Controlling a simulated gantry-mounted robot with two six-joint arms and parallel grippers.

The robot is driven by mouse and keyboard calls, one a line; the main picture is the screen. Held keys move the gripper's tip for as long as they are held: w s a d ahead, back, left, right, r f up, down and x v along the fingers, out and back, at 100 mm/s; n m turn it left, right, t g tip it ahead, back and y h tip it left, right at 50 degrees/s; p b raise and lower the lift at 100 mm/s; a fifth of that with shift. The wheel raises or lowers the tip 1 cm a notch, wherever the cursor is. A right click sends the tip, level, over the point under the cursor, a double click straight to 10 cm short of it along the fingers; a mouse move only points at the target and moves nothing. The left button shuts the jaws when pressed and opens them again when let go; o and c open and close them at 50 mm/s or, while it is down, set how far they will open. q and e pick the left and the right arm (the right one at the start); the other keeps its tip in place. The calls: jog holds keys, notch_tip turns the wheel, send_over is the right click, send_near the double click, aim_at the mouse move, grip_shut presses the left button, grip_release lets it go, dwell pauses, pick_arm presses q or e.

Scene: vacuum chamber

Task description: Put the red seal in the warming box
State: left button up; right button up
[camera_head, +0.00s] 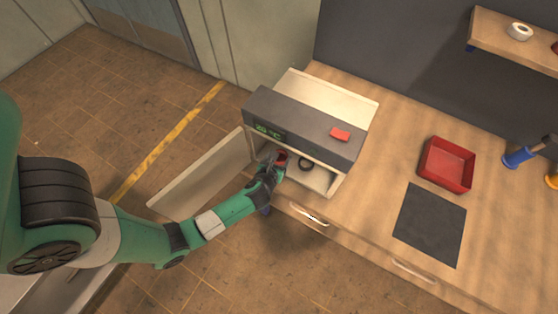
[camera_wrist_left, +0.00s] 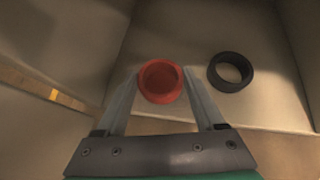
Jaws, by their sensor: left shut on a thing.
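The red seal (camera_wrist_left: 161,97) is a small red ring between the two fingers of my left gripper (camera_wrist_left: 160,92) in the left wrist view. The gripper is shut on it. In the head view the red seal (camera_head: 281,158) shows at the fingertips of my left gripper (camera_head: 278,160), at the open front of the warming box (camera_head: 300,112). The box has a dark top with a green display, and its door (camera_head: 205,175) hangs open to the left. I cannot tell whether the seal touches the box floor. My right gripper is not in view.
A black ring (camera_wrist_left: 231,71) lies inside the box, right of the red seal. A red tray (camera_head: 447,165) and a dark mat (camera_head: 430,224) are on the bench to the right. A shelf (camera_head: 510,38) holds a white roll (camera_head: 519,31).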

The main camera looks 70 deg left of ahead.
pick_arm(q)
jog(key=shift+f, duration=0.3)
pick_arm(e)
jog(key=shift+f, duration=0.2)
pick_arm(q)
jog(key=shift+f, duration=0.1)
jog(key=o, duration=1.3)
jog(key=p+v, duration=0.4)
jog(key=v, duration=0.8)
jog(key=shift+r, duration=0.2)
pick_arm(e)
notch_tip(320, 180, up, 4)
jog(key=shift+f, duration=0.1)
